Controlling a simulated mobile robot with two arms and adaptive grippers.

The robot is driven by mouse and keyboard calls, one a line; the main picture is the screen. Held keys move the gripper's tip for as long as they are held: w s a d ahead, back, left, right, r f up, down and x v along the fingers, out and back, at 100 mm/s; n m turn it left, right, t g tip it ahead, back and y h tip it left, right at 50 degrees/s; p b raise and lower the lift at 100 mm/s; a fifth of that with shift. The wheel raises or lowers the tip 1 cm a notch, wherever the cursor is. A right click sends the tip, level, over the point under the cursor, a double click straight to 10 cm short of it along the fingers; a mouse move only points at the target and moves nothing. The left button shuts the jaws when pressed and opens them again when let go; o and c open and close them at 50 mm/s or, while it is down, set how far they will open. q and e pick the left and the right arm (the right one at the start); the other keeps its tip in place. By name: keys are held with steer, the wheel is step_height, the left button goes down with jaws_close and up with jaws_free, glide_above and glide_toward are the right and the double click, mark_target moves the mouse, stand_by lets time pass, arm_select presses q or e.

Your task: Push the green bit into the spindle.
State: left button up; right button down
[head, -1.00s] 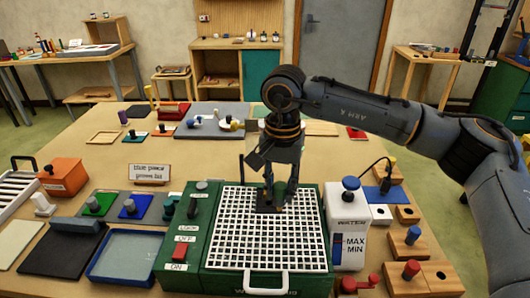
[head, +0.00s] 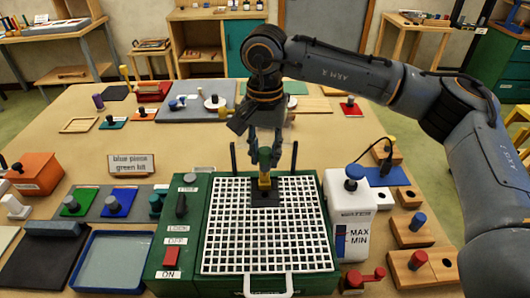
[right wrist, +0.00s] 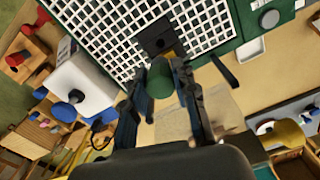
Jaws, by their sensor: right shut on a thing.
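The green bit (head: 264,156) is upright between the fingers of my right gripper (head: 265,142), which is shut on it. In the right wrist view the green end (right wrist: 160,77) shows between the two fingers (right wrist: 160,88). Below it, a yellow brass-coloured part (head: 264,180) stands over a black square block (head: 265,197) on the white grid. I take this to be the spindle area. The block also shows in the right wrist view (right wrist: 155,36), with a dark round spot. I cannot tell whether green and brass parts touch. My left gripper is not in view.
The white grid (head: 235,235) tops a green machine with a red switch (head: 172,258) and dark knob (head: 181,206). Two dark posts stand at its back. A white water tank (head: 350,205) is at its right. A sign (head: 130,165) reads "blue piece green bit".

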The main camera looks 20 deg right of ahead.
mark_target(265, 175)
steer(key=shift+w+f, duration=0.15)
steer(key=shift+f, duration=0.25)
step_height(265, 175, down, 4)
steer(key=b, duration=0.3)
steer(key=shift+r+b, duration=0.1)
steer(key=shift+b, duration=0.25)
steer(key=shift+f+b, duration=0.4)
steer(key=shift+f, duration=0.15)
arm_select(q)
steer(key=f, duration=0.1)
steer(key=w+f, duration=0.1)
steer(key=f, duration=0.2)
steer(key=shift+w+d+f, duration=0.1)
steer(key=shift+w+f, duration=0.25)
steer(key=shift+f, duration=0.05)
arm_select(e)
steer(key=shift+f, duration=0.1)
arm_select(q)
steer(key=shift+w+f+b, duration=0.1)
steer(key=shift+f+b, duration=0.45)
steer(key=shift+b, duration=0.1)
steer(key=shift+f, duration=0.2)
arm_select(e)
steer(key=shift+f, duration=0.2)
arm_select(q)
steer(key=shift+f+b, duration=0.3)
steer(key=shift+b, duration=0.15)
arm_select(e)
steer(key=shift+f, duration=0.3)
